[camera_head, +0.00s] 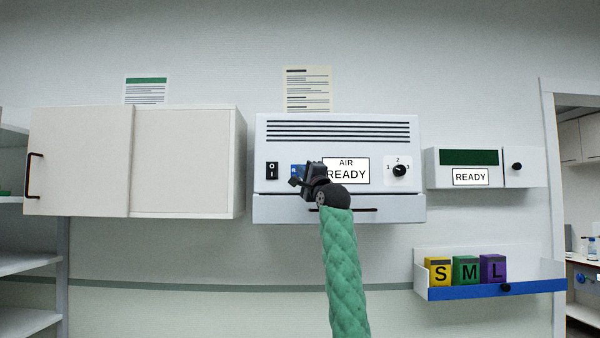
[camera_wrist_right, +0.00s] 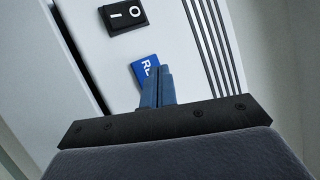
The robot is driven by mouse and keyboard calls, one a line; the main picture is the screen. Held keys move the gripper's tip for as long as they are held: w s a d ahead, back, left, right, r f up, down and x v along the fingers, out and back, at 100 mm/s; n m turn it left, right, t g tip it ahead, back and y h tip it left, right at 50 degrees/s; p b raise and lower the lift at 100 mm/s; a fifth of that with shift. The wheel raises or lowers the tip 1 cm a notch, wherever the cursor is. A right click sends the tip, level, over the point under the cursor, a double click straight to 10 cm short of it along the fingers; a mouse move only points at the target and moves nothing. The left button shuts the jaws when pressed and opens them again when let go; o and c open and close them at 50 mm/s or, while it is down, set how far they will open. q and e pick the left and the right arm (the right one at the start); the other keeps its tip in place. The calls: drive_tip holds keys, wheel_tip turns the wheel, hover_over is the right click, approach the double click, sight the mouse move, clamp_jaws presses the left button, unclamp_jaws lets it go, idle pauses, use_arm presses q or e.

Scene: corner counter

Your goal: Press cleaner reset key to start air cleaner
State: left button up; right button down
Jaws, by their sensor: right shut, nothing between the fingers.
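The air cleaner (camera_head: 285,152) is a white wall unit with dark vent slots on top and a display (camera_head: 347,171) reading "AIR READY". The blue reset key (camera_head: 298,169) is on its front, partly hidden by my right gripper; it also shows in the right wrist view (camera_wrist_right: 146,70) with white letters. My right gripper (camera_head: 301,180) is shut and empty. In the right wrist view its fingertips (camera_wrist_right: 158,72) overlap the key's lower part; I cannot tell whether they touch it. A black I/O rocker switch (camera_head: 272,171) is left of the key. My left gripper is not in view.
A dial (camera_head: 399,170) marked 1 to 3 is on the unit's right. A white cabinet (camera_head: 185,160) hangs at left. A small box reading "READY" (camera_head: 471,177) hangs at right, above a blue-edged shelf (camera_head: 530,288) with S, M, L boxes (camera_head: 466,271).

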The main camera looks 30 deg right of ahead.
idle(0.4)
drive_tip(key=shift+w, duration=0.1)
drive_tip(key=shift+w+d, duration=0.2)
drive_tip(key=shift+w, duration=0.05)
idle(0.5)
drive_tip(key=shift+w+d, duration=0.1)
